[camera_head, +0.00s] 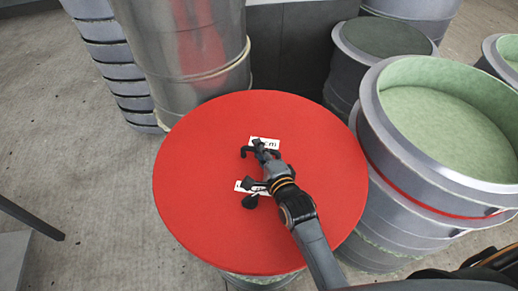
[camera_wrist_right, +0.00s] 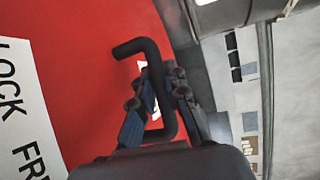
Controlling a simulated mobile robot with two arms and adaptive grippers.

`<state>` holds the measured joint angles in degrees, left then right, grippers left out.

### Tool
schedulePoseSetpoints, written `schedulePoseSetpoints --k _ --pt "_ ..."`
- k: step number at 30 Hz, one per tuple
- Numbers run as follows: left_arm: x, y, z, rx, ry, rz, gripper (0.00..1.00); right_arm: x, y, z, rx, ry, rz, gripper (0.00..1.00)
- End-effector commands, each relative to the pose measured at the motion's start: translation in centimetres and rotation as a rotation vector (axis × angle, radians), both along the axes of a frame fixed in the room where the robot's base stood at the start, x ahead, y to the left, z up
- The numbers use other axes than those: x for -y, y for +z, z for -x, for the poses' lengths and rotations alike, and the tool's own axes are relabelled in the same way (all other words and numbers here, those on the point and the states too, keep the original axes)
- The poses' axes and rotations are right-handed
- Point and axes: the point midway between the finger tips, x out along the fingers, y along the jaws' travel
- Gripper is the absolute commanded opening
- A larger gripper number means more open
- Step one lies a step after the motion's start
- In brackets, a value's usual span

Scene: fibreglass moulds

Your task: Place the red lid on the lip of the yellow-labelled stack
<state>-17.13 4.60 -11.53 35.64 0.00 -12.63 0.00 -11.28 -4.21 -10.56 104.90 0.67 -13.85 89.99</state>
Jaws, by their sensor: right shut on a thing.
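The red lid (camera_head: 195,175) is a large flat disc in the middle of the head view, with white printed labels near its centre. My right gripper (camera_head: 263,158) is shut on the lid's black bent handle, which shows between the fingers in the right wrist view (camera_wrist_right: 141,47). Under the lid's near edge a bit of a pale green and grey stack (camera_head: 262,279) shows. The lid hides the rest of it, and I cannot tell whether the two touch. No yellow label shows in either view. My left gripper is out of view.
A grey stack with a pale green inside and red band (camera_head: 405,165) stands close on the right. Beyond the lid are a shiny metal cylinder (camera_head: 180,45) and a darker round mould (camera_head: 385,38). Bare concrete floor (camera_head: 85,170) lies to the left.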

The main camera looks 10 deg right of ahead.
Motion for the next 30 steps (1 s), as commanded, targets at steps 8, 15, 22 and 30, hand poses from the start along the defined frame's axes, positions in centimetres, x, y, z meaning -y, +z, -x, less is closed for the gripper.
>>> schedulePoseSetpoints --k 8,15,22,30 --pt "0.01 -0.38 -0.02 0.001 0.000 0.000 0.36 -0.01 0.17 -0.14 0.012 0.000 -0.002 0.00" --pt "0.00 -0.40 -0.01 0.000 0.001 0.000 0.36 -0.02 0.11 -0.13 0.012 0.000 -0.002 0.00" --pt "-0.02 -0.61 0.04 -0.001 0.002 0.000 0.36 -0.02 -0.24 -0.12 0.011 0.000 -0.002 0.00" --pt "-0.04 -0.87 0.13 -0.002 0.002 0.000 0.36 -0.02 -0.70 -0.12 0.011 0.000 -0.002 0.00"
